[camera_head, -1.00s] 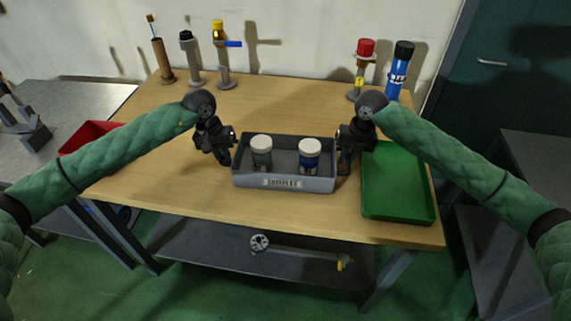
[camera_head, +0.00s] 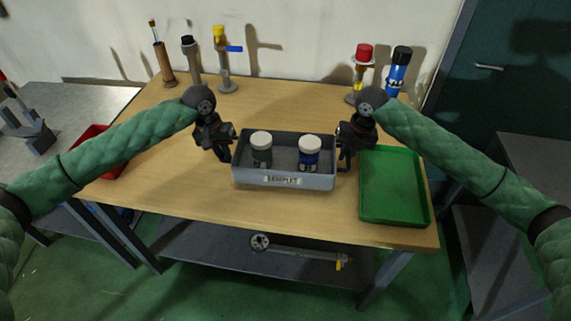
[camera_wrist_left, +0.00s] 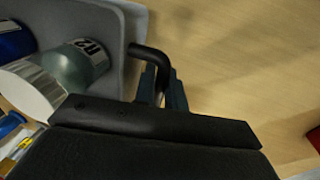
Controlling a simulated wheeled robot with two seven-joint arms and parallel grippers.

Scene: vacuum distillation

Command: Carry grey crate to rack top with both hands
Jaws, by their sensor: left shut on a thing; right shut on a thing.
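The grey crate (camera_head: 285,181) is in the middle of the head view, over the wooden table, with a label on its front. It holds two white-capped jars, one grey (camera_head: 261,150) and one blue (camera_head: 308,153). My left gripper (camera_head: 229,153) is shut at the crate's left end; the left wrist view shows its fingers (camera_wrist_left: 160,92) on a black handle (camera_wrist_left: 150,58). My right gripper (camera_head: 344,160) is shut at the right end, its handle mostly hidden. The crate looks level; I cannot tell its height above the table. I cannot make out a rack top.
A green tray (camera_head: 394,205) lies close to the crate's right. A red bin (camera_head: 113,168) is at the table's left edge, partly behind my left arm. The wooden table (camera_head: 190,190) is bare around the crate's front.

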